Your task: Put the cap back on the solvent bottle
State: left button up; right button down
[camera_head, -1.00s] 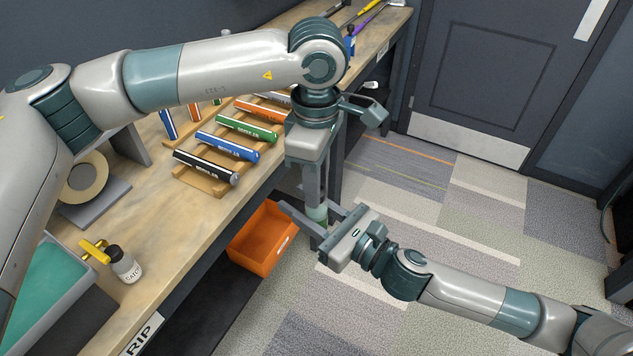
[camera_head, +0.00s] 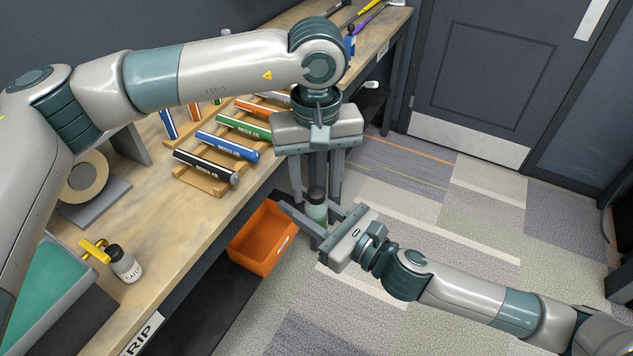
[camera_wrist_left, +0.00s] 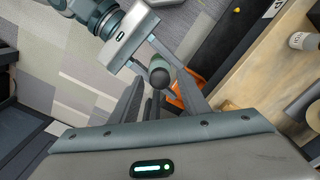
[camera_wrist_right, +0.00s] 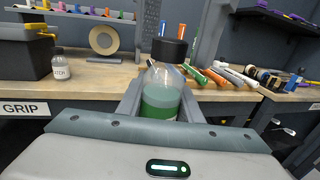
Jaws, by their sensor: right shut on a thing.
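The solvent bottle (camera_wrist_right: 160,97) is clear with green liquid and stands roughly upright between my right gripper's fingers; it also shows in the head view (camera_head: 316,212). My right gripper (camera_head: 322,222) is shut on it, in front of the bench. The black cap (camera_wrist_right: 169,50) sits on top of the bottle's neck; how tightly it is seated I cannot tell. In the left wrist view the cap (camera_wrist_left: 160,77) is a dark round top between the fingers. My left gripper (camera_head: 317,190) points down from above, open, with its fingers apart on either side of the cap.
An orange bin (camera_head: 264,240) is beside the bench, left of the bottle. The bench (camera_head: 190,232) holds a rack of coloured grips (camera_head: 225,147), a tape roll (camera_head: 84,178) and a small white-labelled bottle (camera_head: 126,264). Open floor (camera_head: 440,245) lies to the right.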

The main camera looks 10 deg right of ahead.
pick_arm(q)
jog(key=shift+r, duration=2.25)
jog(key=shift+c, duration=0.3)
jog(key=n, duration=0.2)
jog(key=r+n, duration=0.1)
jog(key=n, duration=0.6)
jog(key=shift+r, duration=0.4)
jog(key=n, duration=0.4)
jog(key=shift+r+n, duration=0.4)
jog(key=n, duration=0.2)
jog(key=r+n, duration=0.1)
jog(key=n, duration=0.2)
jog(key=shift+f, duration=0.1)
